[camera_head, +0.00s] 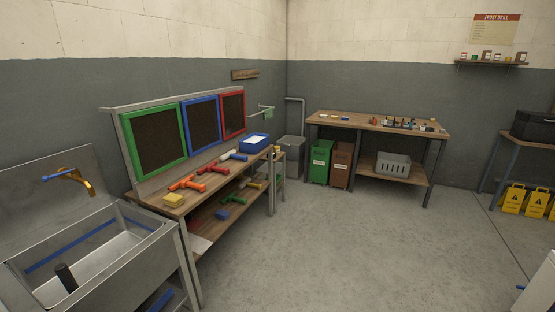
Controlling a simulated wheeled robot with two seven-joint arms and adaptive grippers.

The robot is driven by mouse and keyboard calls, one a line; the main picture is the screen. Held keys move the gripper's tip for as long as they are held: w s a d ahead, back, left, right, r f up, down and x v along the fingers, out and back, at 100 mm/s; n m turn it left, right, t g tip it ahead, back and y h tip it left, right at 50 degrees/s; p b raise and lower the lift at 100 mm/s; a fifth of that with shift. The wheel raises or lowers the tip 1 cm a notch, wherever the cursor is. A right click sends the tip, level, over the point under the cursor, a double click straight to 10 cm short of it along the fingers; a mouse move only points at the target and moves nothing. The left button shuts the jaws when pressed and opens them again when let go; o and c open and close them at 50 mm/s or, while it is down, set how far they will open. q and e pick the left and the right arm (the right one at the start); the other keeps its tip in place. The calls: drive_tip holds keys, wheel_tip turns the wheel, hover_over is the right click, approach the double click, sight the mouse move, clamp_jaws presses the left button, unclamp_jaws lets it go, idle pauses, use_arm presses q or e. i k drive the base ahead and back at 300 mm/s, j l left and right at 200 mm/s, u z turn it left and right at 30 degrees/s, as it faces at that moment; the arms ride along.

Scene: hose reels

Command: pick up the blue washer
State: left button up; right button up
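I cannot make out a blue washer for certain. Small items, some of them bluish, lie on the far workbench (350,124), but they are too small to tell apart. Among them is a dark cluster (400,123) right of the middle. A small blue item (344,117) lies on the left half of that bench. Neither of my grippers is in view.
A metal sink (95,250) stands at left. Beside it, a wooden bench (150,200) holds orange, red and blue-white tools and a blue tray (254,142). Green (319,162) and brown (340,165) bins stand under the far bench. The middle floor is clear.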

sight(231, 154)
drive_tip(key=i+l+u, duration=0.1)
drive_tip(key=i, duration=2.45)
drive_tip(key=i+u, duration=0.3)
drive_tip(key=i, duration=0.35)
drive_tip(key=i+u, duration=0.25)
drive_tip(key=i, duration=0.35)
drive_tip(key=u, duration=0.5)
